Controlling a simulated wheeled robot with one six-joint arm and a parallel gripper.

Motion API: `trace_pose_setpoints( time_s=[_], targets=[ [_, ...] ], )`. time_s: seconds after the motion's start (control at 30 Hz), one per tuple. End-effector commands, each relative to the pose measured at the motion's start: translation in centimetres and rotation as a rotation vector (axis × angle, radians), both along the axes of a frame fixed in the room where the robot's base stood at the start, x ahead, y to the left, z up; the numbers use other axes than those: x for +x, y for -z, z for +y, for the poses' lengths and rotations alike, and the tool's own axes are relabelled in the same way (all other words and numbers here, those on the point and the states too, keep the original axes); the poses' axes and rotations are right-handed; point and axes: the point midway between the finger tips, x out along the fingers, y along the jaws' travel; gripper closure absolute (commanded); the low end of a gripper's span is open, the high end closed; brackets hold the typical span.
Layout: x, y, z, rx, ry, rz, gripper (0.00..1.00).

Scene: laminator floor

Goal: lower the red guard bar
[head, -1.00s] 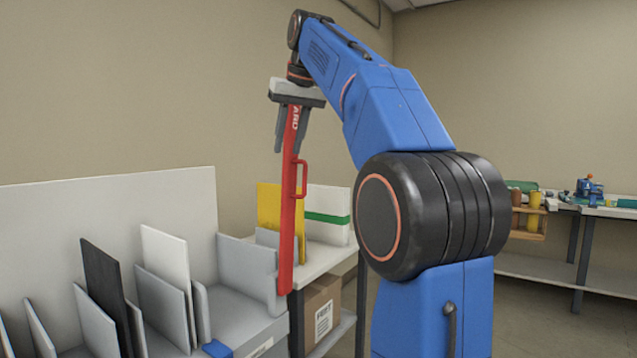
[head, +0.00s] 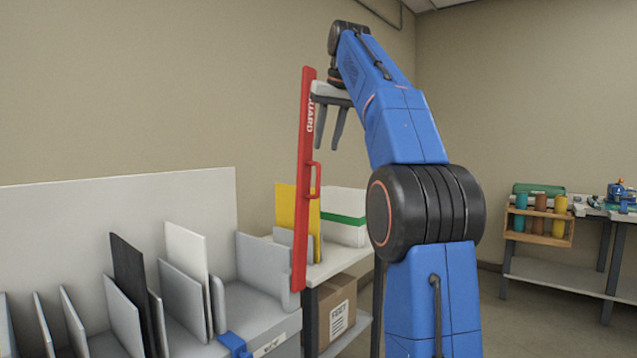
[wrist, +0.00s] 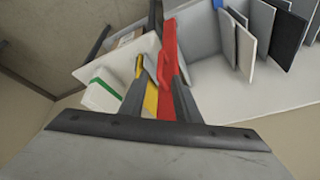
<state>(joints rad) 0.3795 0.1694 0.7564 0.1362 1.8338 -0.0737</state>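The red guard bar (head: 304,200) stands upright at the right end of the grey machine (head: 262,310), its lower end at the machine's side panel. White lettering is near its top, and a small red handle (head: 316,181) sticks out to the right about midway. My gripper (head: 330,145) points down just right of the bar's upper part, above the handle. Its two fingers are apart with nothing visible held. In the wrist view, my gripper (wrist: 157,84) is open and the red bar (wrist: 170,55) shows beyond and partly behind the right finger. I cannot tell whether they touch.
Grey, black and white panels (head: 187,255) stand upright in the machine left of the bar. Behind it are a yellow sheet (head: 285,205) and a white box with a green stripe (head: 345,215). A cardboard box (head: 337,310) sits below. A workbench (head: 560,275) stands at right.

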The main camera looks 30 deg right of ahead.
Motion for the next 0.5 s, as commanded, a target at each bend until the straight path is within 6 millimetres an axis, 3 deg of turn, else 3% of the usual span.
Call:
trace_pose_setpoints(
  time_s=[0.5],
  targets=[
    [3.3, 8.1, -0.1, 0.001, 0.0, 0.003, 0.71]
  ],
)
